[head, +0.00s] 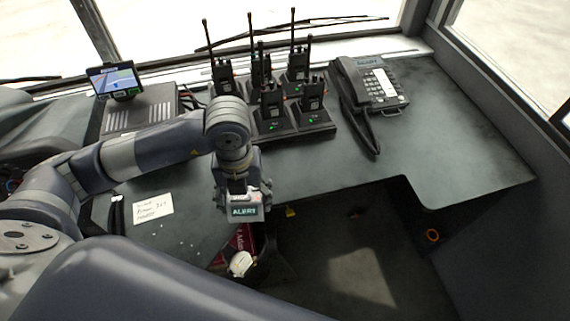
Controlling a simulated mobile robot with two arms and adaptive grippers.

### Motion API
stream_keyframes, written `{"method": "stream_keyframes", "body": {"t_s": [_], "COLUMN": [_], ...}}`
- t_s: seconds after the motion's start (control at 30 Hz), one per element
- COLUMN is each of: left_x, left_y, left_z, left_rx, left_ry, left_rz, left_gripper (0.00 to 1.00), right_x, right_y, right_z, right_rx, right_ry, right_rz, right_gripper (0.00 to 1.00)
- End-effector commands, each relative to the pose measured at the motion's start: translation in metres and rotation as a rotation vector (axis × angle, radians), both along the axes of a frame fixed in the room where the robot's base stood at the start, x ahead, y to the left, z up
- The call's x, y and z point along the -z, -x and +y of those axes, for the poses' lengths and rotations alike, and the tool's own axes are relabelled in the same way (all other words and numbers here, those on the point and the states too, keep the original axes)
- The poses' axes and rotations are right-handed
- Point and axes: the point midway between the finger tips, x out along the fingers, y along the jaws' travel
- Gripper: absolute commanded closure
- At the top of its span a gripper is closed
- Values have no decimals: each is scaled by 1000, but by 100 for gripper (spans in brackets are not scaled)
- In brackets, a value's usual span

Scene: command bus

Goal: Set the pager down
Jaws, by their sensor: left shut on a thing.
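The pager (244,211) shows a green screen reading "ALERT" and sits at the end of my left arm. My left gripper (241,197) points down and is shut on the pager, near the front edge of the dark desk (440,140). The gripper's fingers are mostly hidden behind its own wrist and the pager. I cannot tell how high the pager is above the desk.
Several radios stand in a charger (285,132) behind my left gripper. A desk phone (372,85) is at the back right. A handwritten note (153,206) lies to the left. A small screen (115,79) is at the back left. The desk's right side is clear.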

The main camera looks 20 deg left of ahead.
Motion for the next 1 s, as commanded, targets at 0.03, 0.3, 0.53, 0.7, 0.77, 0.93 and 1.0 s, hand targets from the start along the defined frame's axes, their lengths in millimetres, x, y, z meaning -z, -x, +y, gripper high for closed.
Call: {"method": "stream_keyframes", "body": {"t_s": [0.03,0.3,0.53,0.7,0.77,0.93,1.0], "left_x": [-3,-7,-5,-1,0,3,5], "left_y": [-1,-8,-48,-79,-90,-118,-128], "left_z": [0,-3,-18,-30,-34,-45,-48], "left_rx": [-52,-198,-201,-199,-199,-199,-198], "left_ry": [2,3,3,2,3,3,1], "left_rz": [-1,-1,-1,-1,-1,-1,0], "left_gripper": [67,67,67,67,67,67,67], "right_x": [-2,-5,-17,-24,-27,-33,-35], "right_y": [-1,-1,-1,0,0,0,0], "right_z": [1,6,5,2,1,0,0], "right_rx": [1,2,2,1,1,0,0], "right_ry": [-1,-8,-7,-2,-1,0,0], "right_rz": [-1,-1,-1,-1,-1,0,1], "right_gripper": [60,60,60,60,60,60,60]}}
